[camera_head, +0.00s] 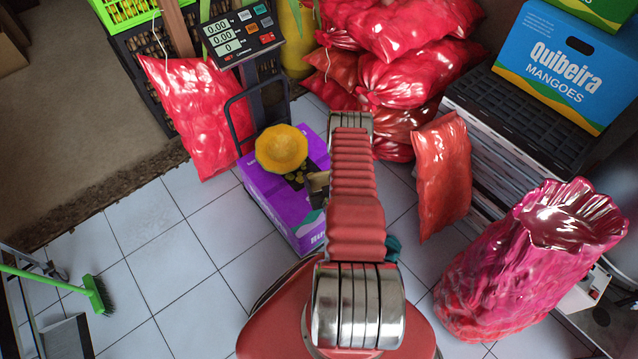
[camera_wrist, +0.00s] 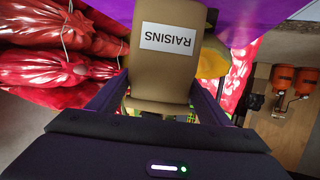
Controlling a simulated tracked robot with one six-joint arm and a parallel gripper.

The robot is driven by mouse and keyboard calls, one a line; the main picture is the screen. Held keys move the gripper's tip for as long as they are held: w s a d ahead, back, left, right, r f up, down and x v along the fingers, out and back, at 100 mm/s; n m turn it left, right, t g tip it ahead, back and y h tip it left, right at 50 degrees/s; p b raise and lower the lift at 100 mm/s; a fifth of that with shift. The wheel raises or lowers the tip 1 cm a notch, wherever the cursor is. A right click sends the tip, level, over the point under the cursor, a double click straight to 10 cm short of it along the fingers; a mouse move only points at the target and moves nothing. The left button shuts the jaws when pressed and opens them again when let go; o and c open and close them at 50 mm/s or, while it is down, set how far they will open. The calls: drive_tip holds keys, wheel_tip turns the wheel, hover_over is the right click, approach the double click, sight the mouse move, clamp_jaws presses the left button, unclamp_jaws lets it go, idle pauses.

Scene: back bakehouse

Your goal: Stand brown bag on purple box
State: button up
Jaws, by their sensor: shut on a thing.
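The brown bag (camera_wrist: 162,75) carries a white label reading RAISINS, which appears upside down in the wrist view. My gripper (camera_wrist: 160,92) is shut on it, with a dark finger along each side. In the head view only a small piece of the bag (camera_head: 318,181) shows left of my arm, over the right part of the purple box's top. The purple box (camera_head: 262,188) stands on the tiles, its right part hidden by my arm; its purple surface (camera_wrist: 270,14) also shows behind the bag in the wrist view. I cannot tell whether bag and box touch.
A yellow bowl-like thing (camera_head: 281,148) is over the box's far left part, close to the bag. A scale display (camera_head: 240,35) rises behind. Red sacks (camera_head: 195,105) stand around, and a large pink-red sack (camera_head: 520,265) is at right. Tiles at left are mostly clear beside a green broom (camera_head: 97,294).

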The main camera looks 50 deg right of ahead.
drive_tip(key=shift+f, duration=1.55)
drive_tip(key=o, duration=1.6)
drive_tip(key=shift+f, duration=0.1)
drive_tip(key=v, duration=1.2)
drive_tip(key=shift+a, duration=0.1)
drive_tip(key=shift+w, duration=0.1)
